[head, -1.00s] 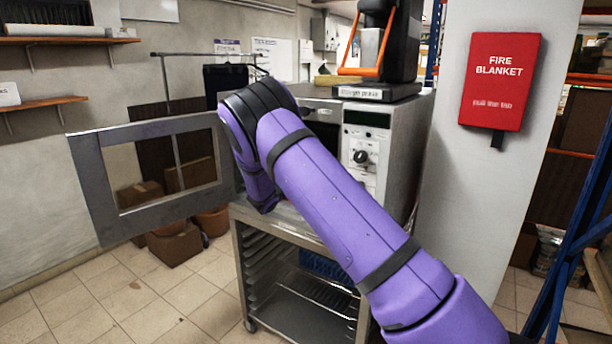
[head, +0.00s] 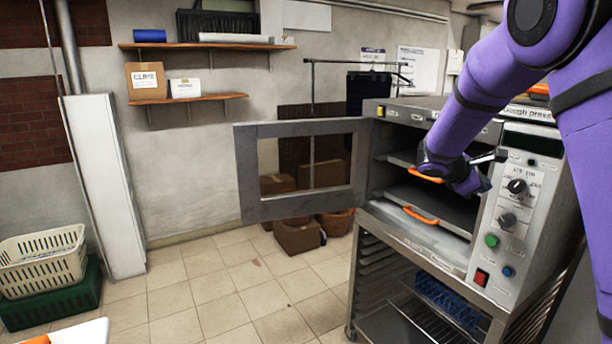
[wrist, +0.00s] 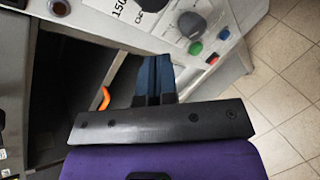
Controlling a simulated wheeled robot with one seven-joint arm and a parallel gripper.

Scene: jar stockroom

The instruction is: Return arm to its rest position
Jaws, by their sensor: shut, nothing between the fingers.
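My gripper (wrist: 155,65) shows in the wrist view as two dark blue fingers pressed together, with nothing between them. My purple arm comes down from the upper right in the head view. Its wrist end is in front of the open oven (head: 512,262), near the control panel; the fingers are not clear there. In the wrist view the oven's control panel (wrist: 215,12) with its knobs is beyond the fingers.
The oven door (head: 247,180) stands open to the left. Trays with orange handles (head: 420,215) sit inside the oven. A rack (head: 366,290) stands below it. Stacked baskets (head: 45,265) are at the far left. The tiled floor (head: 235,292) between is clear.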

